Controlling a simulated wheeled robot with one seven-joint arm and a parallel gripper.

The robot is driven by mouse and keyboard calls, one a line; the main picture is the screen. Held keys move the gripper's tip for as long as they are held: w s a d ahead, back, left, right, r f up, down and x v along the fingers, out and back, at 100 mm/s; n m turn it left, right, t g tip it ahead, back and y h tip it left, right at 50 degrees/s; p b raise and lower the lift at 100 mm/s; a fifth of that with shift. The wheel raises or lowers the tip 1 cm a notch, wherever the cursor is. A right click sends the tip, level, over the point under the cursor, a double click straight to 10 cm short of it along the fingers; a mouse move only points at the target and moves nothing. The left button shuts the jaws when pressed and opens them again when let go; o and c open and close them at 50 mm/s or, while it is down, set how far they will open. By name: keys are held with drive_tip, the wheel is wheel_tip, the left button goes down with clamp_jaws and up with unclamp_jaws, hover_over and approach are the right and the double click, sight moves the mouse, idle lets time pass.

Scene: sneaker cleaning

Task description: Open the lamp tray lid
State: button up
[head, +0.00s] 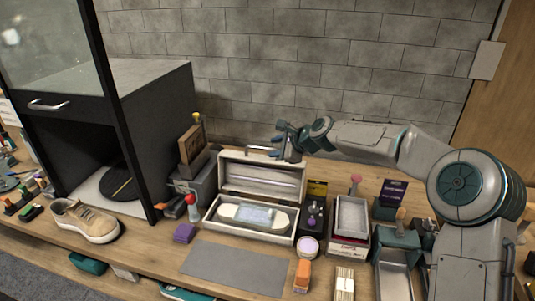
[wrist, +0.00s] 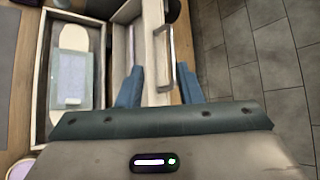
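The lamp tray (head: 252,233) is a whitish wooden box on the bench in the head view, with a pale insole-shaped piece and a clear block inside. Its lid (head: 262,172) stands raised at the back, its inner side with a pale tube facing forward. A metal handle (wrist: 171,45) shows on the lid in the wrist view. My gripper (head: 284,142) is at the lid's top edge, near its right end. In the wrist view, my blue fingers (wrist: 160,82) are spread apart on either side of the lid's edge. Whether either finger touches it I cannot tell.
A grey brick wall (head: 330,65) rises behind the bench. A sneaker (head: 85,221) and a black cabinet (head: 160,130) are at left. A grey mat (head: 235,268) lies in front of the tray. Small bottles, boxes and a metal tray (head: 351,216) crowd the right side.

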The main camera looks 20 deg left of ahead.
drive_tip(key=b+v, duration=0.1)
drive_tip(key=v, duration=0.5)
drive_tip(key=shift+s+r, duration=0.1)
